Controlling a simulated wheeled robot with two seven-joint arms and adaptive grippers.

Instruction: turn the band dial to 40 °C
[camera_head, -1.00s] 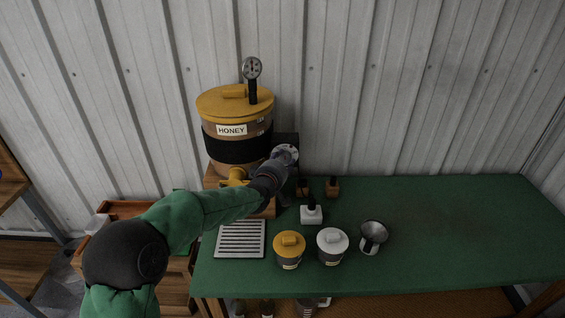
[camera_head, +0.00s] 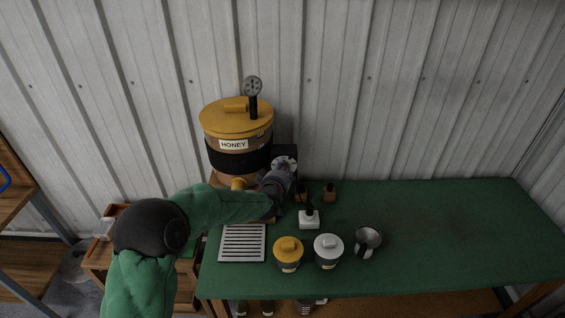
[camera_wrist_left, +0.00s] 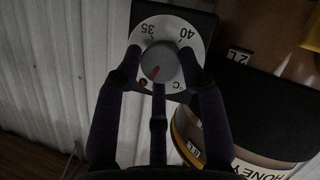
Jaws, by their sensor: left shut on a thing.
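The band dial (camera_head: 288,160) is a round white face on a dark box beside the honey barrel (camera_head: 238,140). In the left wrist view its face (camera_wrist_left: 187,24) shows 35 at upper left, 40 at upper right and °C at lower right. Its grey knob (camera_wrist_left: 165,60) has a red pointer aimed to the lower left of the picture, away from both numbers. My left gripper (camera_head: 279,171) is shut on the knob, with dark fingers (camera_wrist_left: 162,68) on both sides of it. My right gripper is not in view.
The green table (camera_head: 440,230) holds a slatted tray (camera_head: 242,243), a yellow-lidded jar (camera_head: 288,252), a white-lidded jar (camera_head: 328,250), a metal cup (camera_head: 367,240) and small bottles. A yellow tap (camera_head: 238,184) is beside my forearm. The table's right side is clear.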

